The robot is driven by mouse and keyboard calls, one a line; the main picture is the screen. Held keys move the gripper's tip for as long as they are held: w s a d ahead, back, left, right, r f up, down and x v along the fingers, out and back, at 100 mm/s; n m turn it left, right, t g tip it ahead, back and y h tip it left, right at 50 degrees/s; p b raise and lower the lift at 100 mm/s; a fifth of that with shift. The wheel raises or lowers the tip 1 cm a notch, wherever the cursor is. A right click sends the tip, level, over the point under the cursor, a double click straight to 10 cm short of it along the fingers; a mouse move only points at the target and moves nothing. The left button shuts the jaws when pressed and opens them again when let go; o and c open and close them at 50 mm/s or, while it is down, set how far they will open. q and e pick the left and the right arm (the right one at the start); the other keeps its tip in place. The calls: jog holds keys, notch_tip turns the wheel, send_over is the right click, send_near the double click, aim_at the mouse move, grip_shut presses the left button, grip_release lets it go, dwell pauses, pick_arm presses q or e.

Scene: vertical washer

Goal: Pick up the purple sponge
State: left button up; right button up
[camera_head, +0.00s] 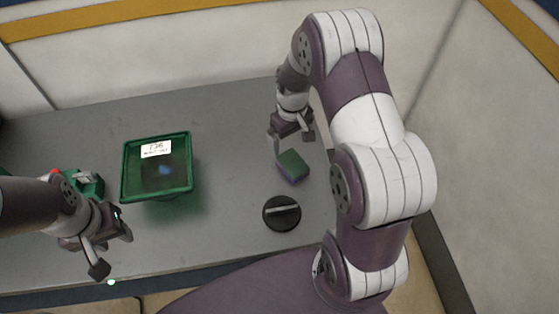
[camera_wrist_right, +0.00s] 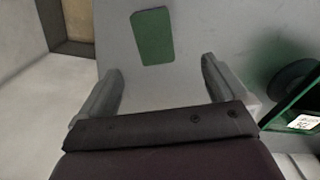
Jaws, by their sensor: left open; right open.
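The purple sponge (camera_head: 292,168) lies on the grey table, with a green top and a purple side. In the right wrist view its green top (camera_wrist_right: 153,36) shows beyond and between the open fingers. My right gripper (camera_head: 292,140) is open and empty, just behind the sponge in the head view and apart from it; its fingers also show in the right wrist view (camera_wrist_right: 160,85). My left gripper (camera_head: 112,252) is open and empty at the table's front left, far from the sponge.
A green-rimmed bin (camera_head: 189,178) with a white label and something blue inside stands left of centre. A round black disc with a light bar (camera_head: 281,213) lies in front of the sponge. A green object (camera_head: 88,184) sits by my left arm. The back wall (camera_head: 200,55) is close.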

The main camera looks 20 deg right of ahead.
aim_at(293, 163)
jog(key=f+p, duration=0.1)
jog(key=f, duration=0.2)
jog(key=f+p, duration=0.1)
jog(key=f, duration=0.2)
jog(key=d+f+p, duration=0.1)
jog(key=f, duration=0.3)
jog(key=shift+s+p, duration=0.1)
jog(key=shift+p, duration=0.2)
jog(key=shift+d+f, duration=0.1)
jog(key=shift+f, duration=0.4)
jog(key=c, duration=1.2)
jog(key=shift+r, duration=0.3)
jog(key=r, duration=0.1)
jog(key=r+b, duration=0.2)
jog(key=shift+s+d+r, duration=0.2)
jog(key=shift+s+r, duration=0.1)
jog(key=shift+r, duration=0.1)
jog(key=s+d+r+b, duration=0.2)
jog(key=s+d+r, duration=0.2)
jog(key=s, duration=0.5)
notch_tip(293, 163, up, 3)
jog(key=shift+s+d+f+b, duration=0.15)
jog(key=shift+s+d+b, duration=0.2)
jog(key=shift+d+b, duration=0.05)
